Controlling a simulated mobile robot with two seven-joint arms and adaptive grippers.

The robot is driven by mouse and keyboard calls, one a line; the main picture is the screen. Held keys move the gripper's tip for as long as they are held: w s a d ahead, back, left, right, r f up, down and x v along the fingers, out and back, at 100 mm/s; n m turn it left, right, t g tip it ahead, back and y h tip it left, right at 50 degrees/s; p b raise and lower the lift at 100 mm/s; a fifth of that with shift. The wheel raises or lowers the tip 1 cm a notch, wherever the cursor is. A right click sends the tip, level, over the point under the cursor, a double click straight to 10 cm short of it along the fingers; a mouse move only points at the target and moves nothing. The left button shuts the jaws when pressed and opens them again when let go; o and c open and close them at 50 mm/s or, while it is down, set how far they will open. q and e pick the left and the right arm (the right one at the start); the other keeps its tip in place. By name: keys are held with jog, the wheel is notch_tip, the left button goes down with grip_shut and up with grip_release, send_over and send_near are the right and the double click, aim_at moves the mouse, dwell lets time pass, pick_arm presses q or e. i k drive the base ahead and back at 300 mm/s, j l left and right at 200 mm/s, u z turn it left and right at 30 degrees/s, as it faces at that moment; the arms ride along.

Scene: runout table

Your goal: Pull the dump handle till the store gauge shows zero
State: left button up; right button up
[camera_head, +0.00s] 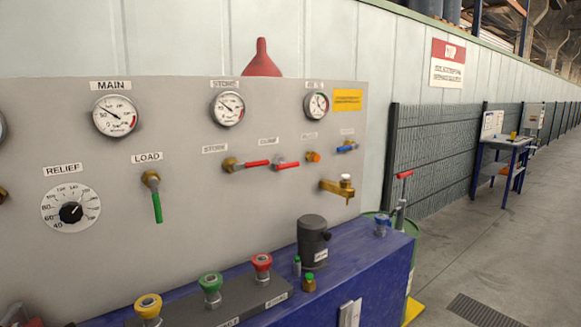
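The grey panel (185,215) fills the left and middle. The store gauge (228,108) is a white dial under a small label that seems to read STORE; its needle lies at a slant, and its figures are too small to read. Below it, a brass valve with a red lever (252,164) sits by a second STORE label. To its right, the dump handle (287,166), a shorter red lever pointing right, sits under a label that seems to read DUMP. Neither of my grippers is in view.
A main gauge (115,116), relief dial (70,209) and green load lever (156,207) are on the panel. A brass tap (338,188) juts out at right. Colored buttons (210,285) and a dark cylinder (312,241) stand on the blue bench (372,262). Open floor lies right.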

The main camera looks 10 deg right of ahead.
aim_at(282, 166)
jog(key=l+u, duration=0.25)
jog(key=u, duration=0.2)
jog(key=l+u, duration=0.25)
jog(key=u, duration=0.2)
jog(key=l+u, duration=0.2)
jog(key=l, duration=0.3)
jog(key=k+l+u, duration=0.2)
jog(key=l, duration=0.25)
jog(key=k+l, duration=0.1)
jog(key=l, duration=0.95)
jog(key=k+l+u, duration=0.1)
jog(key=l, duration=0.45)
jog(key=k, duration=0.05)
